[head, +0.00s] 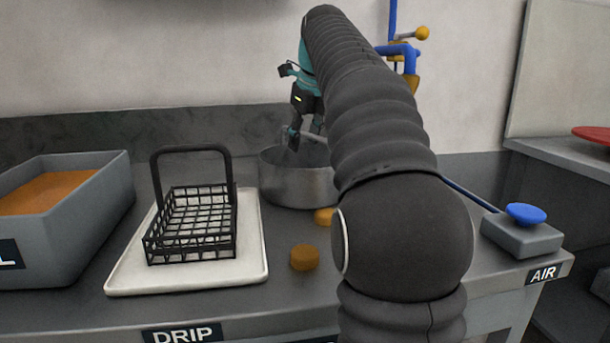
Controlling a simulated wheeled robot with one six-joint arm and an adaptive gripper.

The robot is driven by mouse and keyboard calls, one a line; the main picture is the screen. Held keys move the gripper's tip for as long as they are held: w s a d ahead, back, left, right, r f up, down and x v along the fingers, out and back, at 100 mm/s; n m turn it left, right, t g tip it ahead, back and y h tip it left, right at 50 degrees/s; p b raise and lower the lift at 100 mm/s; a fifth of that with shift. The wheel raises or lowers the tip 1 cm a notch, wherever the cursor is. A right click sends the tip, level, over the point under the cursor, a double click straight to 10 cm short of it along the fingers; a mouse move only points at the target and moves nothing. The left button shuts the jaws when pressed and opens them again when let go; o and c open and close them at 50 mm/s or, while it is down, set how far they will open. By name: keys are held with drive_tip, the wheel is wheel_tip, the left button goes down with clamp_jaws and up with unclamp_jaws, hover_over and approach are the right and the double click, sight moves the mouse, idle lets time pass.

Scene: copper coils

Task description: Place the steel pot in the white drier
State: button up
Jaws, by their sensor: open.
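The steel pot (294,186) is a round grey metal vessel standing upright on the dark counter, right of the white tray. My arm hides its right side. My gripper (305,143) is above and at the pot's opening, pointing down, with its fingers apart. Its fingertips are close to the pot's rim or just inside it; I cannot tell whether they touch. A thin grey bar, perhaps the pot's handle, shows by the fingers. A flat white tray (185,280) lies on the counter; nothing in view is clearly a white drier.
A black wire basket (192,225) with a tall handle stands on the white tray. A grey bin (95,212) with orange contents is at left. Orange-brown pucks (304,257) lie before the pot. A blue button box (522,232) and blue pipework (400,50) are at right.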

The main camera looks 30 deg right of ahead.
clamp_jaws()
drive_tip(key=shift+r, duration=0.15)
idle(0.4)
